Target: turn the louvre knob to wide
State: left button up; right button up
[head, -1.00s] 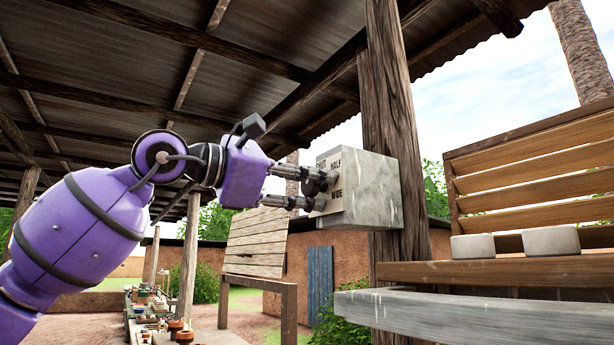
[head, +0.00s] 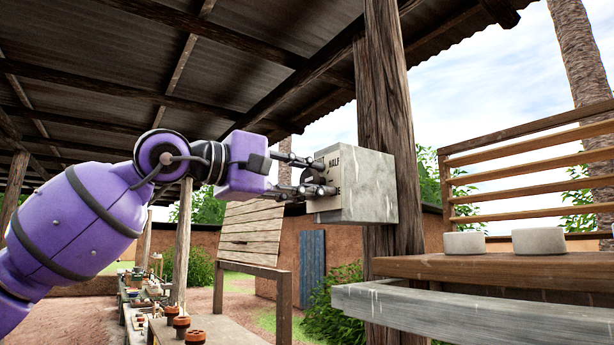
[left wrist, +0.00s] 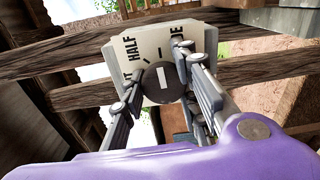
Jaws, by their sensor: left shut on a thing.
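The louvre knob (left wrist: 166,84) is a dark round disc with a white bar, on the pale label plate of a grey box (head: 372,190). My left gripper (head: 316,176) is shut on the knob, one finger on each side of it, as the left wrist view shows. The plate reads HALF (left wrist: 130,47), with the other labels partly hidden by my fingers. I cannot tell exactly which label the bar meets. The louvre (head: 530,165) at the right has wooden slats tilted nearly edge-on, with wide gaps of sky between them. My right gripper is out of view.
The box is fixed to a thick wooden post (head: 388,90). A wooden shelf (head: 490,267) with pale round blocks (head: 538,241) stands at the right, above a grey beam (head: 450,312). A low table with small pots (head: 181,322) is at the lower left.

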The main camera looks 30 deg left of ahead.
pick_arm(q)
jog(key=shift+s+a+r+m, duration=0.15)
jog(key=shift+s+r+m, duration=0.15)
jog(key=shift+r+m, duration=0.35)
jog(key=shift+r, duration=0.1)
jog(key=o, duration=0.8)
jog(key=shift+o, duration=1.1)
jog(key=shift+w, duration=0.15)
jog(key=shift+w+f+n, duration=0.1)
jog(key=shift+f+n, duration=0.15)
jog(key=shift+f, duration=0.1)
jog(key=shift+f, duration=0.2)
jog(key=shift+v, duration=0.95)
jog(key=v, duration=1)
